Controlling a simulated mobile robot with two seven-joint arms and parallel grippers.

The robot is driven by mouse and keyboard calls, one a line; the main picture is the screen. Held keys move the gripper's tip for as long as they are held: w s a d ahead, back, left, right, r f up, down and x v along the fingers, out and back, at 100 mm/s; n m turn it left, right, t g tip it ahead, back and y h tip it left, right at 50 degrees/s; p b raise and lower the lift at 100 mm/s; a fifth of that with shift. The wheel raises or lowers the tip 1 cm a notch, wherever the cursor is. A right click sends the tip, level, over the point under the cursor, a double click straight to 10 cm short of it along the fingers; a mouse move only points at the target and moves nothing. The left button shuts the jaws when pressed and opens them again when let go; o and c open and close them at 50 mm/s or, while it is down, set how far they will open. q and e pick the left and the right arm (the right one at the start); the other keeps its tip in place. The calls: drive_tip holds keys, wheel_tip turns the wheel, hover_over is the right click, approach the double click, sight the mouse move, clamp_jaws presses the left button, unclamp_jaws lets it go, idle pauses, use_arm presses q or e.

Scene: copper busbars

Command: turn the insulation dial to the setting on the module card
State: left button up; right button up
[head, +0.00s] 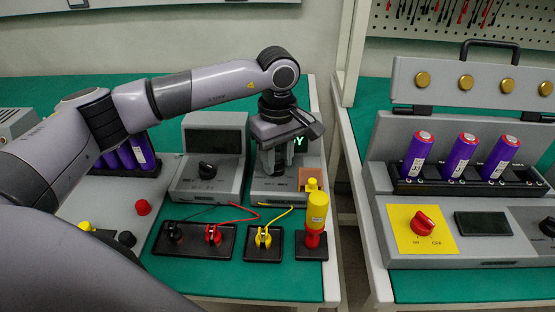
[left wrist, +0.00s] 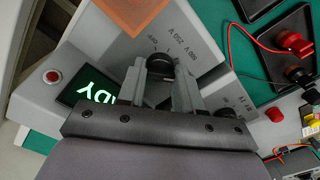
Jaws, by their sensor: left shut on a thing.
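The insulation tester (head: 257,187) is a grey box with a green-lit display, partly hidden behind my left gripper. In the left wrist view its display (left wrist: 97,88) shows green letters ending in "DY". The dark insulation dial (left wrist: 160,66) sits between my fingers, with "OFF", "250 V" and "500 V" printed around it. My left gripper (head: 272,168) reaches down onto the tester's front, and its two fingers (left wrist: 160,76) are shut on the dial. I cannot tell clearly which mark the dial points to. I cannot make out a module card. My right gripper is not in view.
A second grey meter (head: 210,167) with a black knob stands just left. In front are black stands with red (head: 213,236) and yellow (head: 263,238) clips and a yellow-red probe (head: 316,215). Purple cells (head: 459,157) stand in the right-hand station. A gap separates the benches.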

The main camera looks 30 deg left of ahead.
sight(278, 162)
use_arm(q)
drive_tip(key=shift+m, duration=0.6)
drive_tip(key=shift+r, duration=0.1)
drive_tip(key=o, duration=1)
drive_tip(key=shift+o, duration=0.2)
drive_tip(key=shift+r, duration=3.55)
drive_tip(key=shift+r, duration=0.1)
